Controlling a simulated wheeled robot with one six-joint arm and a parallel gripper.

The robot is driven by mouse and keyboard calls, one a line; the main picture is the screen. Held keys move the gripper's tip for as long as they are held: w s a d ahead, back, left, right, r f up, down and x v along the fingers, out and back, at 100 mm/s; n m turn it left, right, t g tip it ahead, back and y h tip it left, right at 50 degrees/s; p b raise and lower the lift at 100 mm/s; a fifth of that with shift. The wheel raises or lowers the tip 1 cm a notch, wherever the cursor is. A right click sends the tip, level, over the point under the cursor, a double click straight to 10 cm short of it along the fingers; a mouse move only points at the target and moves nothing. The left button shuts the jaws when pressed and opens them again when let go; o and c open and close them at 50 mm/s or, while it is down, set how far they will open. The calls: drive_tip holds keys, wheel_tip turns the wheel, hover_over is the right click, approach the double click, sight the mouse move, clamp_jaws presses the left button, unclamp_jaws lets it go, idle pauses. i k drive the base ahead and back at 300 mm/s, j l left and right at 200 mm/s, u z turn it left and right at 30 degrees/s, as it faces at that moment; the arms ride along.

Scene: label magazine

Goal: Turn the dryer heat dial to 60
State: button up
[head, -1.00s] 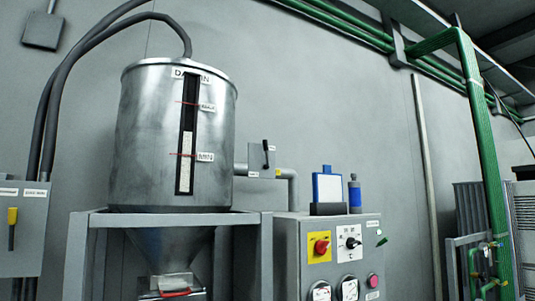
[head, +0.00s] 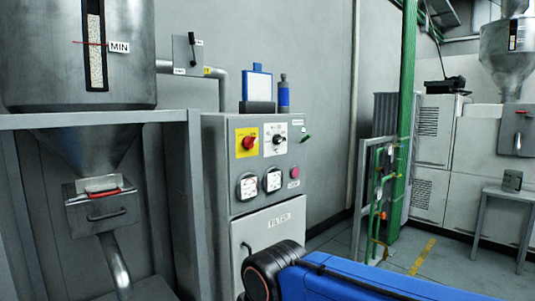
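The dryer cabinet (head: 222,165) is a grey box right of the hopper. On its upper face a dark heat dial (head: 278,139) with a light pointer sits on a white scale plate. The numbers are too small to read. A red knob (head: 248,142) on a yellow plate is to its left. Two round gauges, the left gauge (head: 248,187) and the right gauge (head: 273,181), are below. My blue arm reaches in at the bottom right, below and in front of the cabinet. My gripper is out of view.
A steel hopper (head: 80,70) on a grey frame stands at left, with a drawer-like box (head: 103,208) beneath. A blue clipboard (head: 257,86) and blue bottle (head: 284,94) stand on the cabinet. Green pipes (head: 404,130) rise at right. Open floor (head: 345,240) lies between cabinet and pipes.

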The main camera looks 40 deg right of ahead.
sight(276, 139)
drive_tip(key=j+z, duration=0.1)
drive_tip(key=z, duration=0.3)
drive_tip(key=k+z, duration=0.1)
drive_tip(key=z, duration=0.3)
drive_tip(key=k+j+z, duration=0.1)
drive_tip(key=z, duration=0.7)
drive_tip(key=k, duration=0.2)
drive_tip(key=z, duration=0.05)
